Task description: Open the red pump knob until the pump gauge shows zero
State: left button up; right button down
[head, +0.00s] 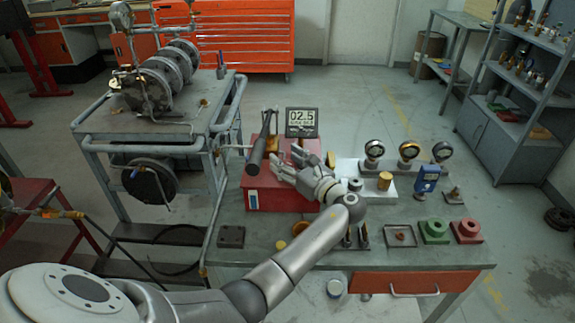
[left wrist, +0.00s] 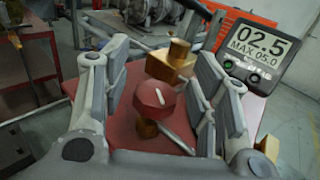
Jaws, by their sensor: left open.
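The red pump knob (left wrist: 154,98) is a faceted knob with a white mark, on a brass stem above the red pump box (head: 272,196). I see no clear contact between fingers and knob. In the head view the gripper hides the knob. My right gripper is not in view.
A black-gripped pump lever (head: 262,142) stands just left of the gripper. Round gauges, a blue device (head: 426,180), and green (head: 434,230) and red (head: 467,230) flanged parts occupy the bench's right side. A grey cart (head: 150,135) with machinery stands left.

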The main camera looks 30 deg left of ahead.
aim_at(288, 163)
pick_arm(q)
notch_tip(288, 163, up, 8)
jog(key=shift+r, duration=0.15)
jog(key=shift+d, duration=0.1)
dwell(0.4)
